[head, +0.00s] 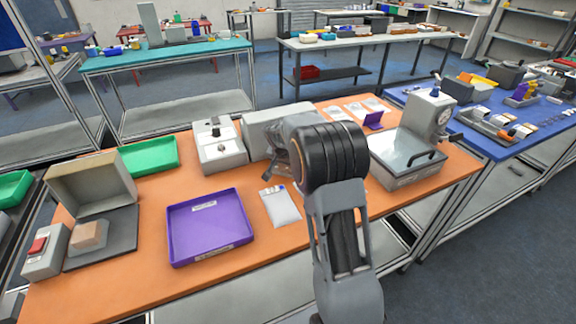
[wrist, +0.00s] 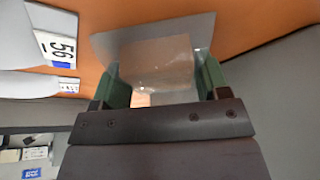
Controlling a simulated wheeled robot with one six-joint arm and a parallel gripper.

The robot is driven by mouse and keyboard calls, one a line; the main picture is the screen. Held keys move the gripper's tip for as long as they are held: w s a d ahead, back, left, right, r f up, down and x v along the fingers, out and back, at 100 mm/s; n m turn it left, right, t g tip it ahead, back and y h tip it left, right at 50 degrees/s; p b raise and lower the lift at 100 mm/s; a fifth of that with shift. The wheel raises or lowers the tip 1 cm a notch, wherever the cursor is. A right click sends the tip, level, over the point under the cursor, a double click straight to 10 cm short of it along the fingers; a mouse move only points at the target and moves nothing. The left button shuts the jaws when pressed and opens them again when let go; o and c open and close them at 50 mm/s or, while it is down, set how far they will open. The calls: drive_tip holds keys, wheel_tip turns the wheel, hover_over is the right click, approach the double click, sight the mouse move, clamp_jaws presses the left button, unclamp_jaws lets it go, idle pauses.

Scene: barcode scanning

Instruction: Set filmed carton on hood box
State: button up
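The filmed carton (wrist: 158,62), a tan box in clear, shiny film, sits between the two green fingers of my gripper (wrist: 160,85) in the wrist view. The fingers touch its sides, and the film spreads out beyond their tips. Orange tabletop shows behind it. In the head view my black and grey arm covers most of the gripper and the carton. The hood box (head: 92,183), a beige open-fronted hood on a dark base, stands at the left end of the orange table, well away from my arm. A small tan block (head: 89,236) lies in front of it.
On the orange table (head: 335,222) are a purple tray (head: 209,228), a green tray (head: 150,156), a white bag (head: 280,206), a grey machine (head: 218,148) and a scale-like device (head: 405,158). A red-button box (head: 44,251) stands beside the hood box.

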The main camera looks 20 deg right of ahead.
drive_tip(key=c, duration=0.7)
